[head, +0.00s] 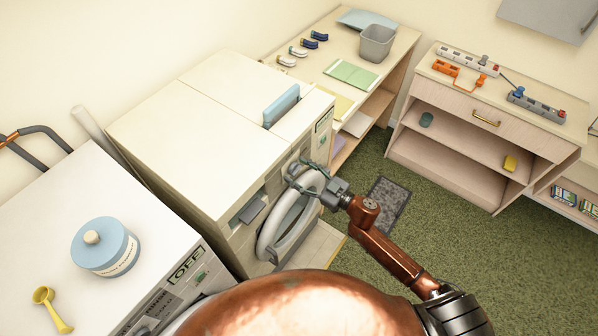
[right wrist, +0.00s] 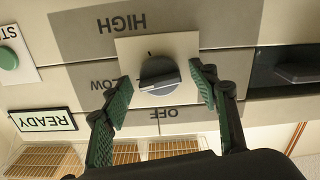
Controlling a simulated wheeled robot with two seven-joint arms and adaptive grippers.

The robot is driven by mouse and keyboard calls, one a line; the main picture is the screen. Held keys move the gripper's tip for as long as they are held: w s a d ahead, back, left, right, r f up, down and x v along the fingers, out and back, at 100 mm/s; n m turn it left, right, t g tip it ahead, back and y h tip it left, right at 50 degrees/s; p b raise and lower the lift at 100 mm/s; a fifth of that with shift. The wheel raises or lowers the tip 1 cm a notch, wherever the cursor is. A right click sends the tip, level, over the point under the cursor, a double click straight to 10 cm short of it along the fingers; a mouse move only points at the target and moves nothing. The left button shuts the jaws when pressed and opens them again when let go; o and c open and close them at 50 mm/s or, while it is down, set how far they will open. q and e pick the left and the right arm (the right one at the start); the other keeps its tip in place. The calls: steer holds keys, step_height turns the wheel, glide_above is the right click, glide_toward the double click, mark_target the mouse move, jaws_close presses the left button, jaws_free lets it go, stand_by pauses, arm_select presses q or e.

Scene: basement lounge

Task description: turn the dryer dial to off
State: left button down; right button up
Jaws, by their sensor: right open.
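The dryer (head: 190,115) is the cream machine with a round door (head: 290,222). My right gripper (head: 303,175) is at its front panel, above the door, and hides the dial in the head view. In the right wrist view, the dark round dial (right wrist: 158,76) with a raised bar sits on a pale square plate (right wrist: 183,45). The open right fingers (right wrist: 162,82) stand either side of it; contact is unclear. The labels HIGH, LOW and OFF (right wrist: 168,114) appear upside down around the dial. The bar lies nearly across the picture; which end points is unclear. My left gripper is out of view.
A washer-like machine (head: 45,225) with an OFF display (head: 187,265) and a blue canister (head: 105,247) stands at left. A READY display (right wrist: 45,121) and green button (right wrist: 8,58) are on the dryer panel.

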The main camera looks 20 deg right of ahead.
steer(key=c, duration=1.1)
steer(key=shift+c, duration=0.2)
steer(key=shift+n, duration=0.3)
steer(key=n, duration=0.7)
steer(key=n+b, duration=0.1)
steer(key=n, duration=0.3)
steer(key=shift+f+n, duration=0.1)
steer(key=shift+n, duration=0.2)
steer(key=shift+n+b, duration=0.55)
steer(key=shift+n, duration=1.25)
